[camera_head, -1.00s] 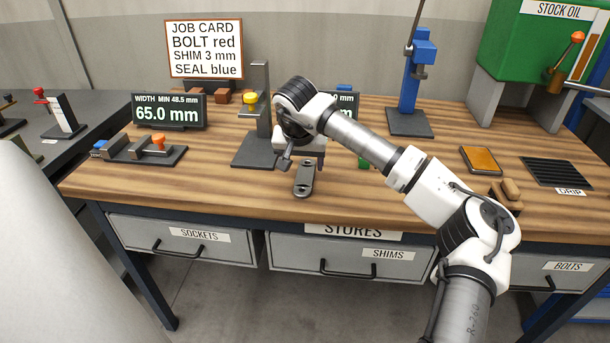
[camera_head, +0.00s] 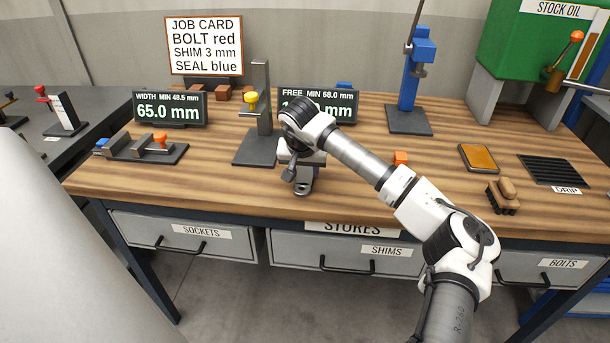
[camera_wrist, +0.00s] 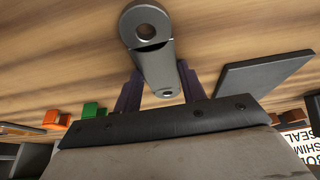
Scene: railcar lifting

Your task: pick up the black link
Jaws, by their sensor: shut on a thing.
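The black link (camera_wrist: 156,65) is a dark grey bar with a round holed eye at each end. In the wrist view it lies between the two dark purple fingers of my gripper (camera_wrist: 162,90), which is shut on it. In the head view my gripper (camera_head: 303,172) points down over the bench and hides most of the link. Only the near eye of the link (camera_head: 302,189) shows below the gripper. I cannot tell whether the link touches the bench top or hangs just above it.
A dark stand with a yellow knob (camera_head: 251,98) rises close to the left of my gripper. A display (camera_head: 342,103) stands behind it. An orange block (camera_head: 401,158) and a wooden-handled brush (camera_head: 504,195) lie to the right. The bench front (camera_head: 220,197) is clear.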

